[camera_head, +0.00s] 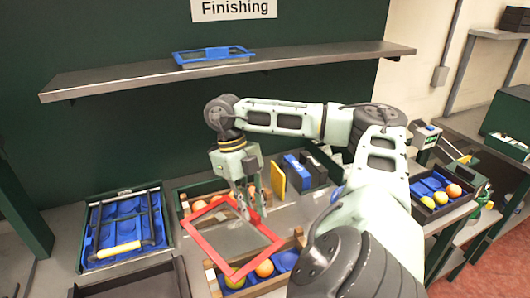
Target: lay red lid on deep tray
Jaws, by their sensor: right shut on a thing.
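Below and partly behind the lid is a compartmented tray (268,287) with wooden-looking walls and a blue insert. It holds an orange (264,268) and a yellow-green fruit (235,277), partly covered in view by the lid. I cannot tell for certain whether this is the deep tray, or whether the lid touches it. My left gripper is not in view.
A dark empty tray (130,285) is at the front. Upright yellow (278,180) and blue panels stand behind the gripper. A shelf (120,78) holds a blue frame (212,56). A fruit tray (441,211) is right.

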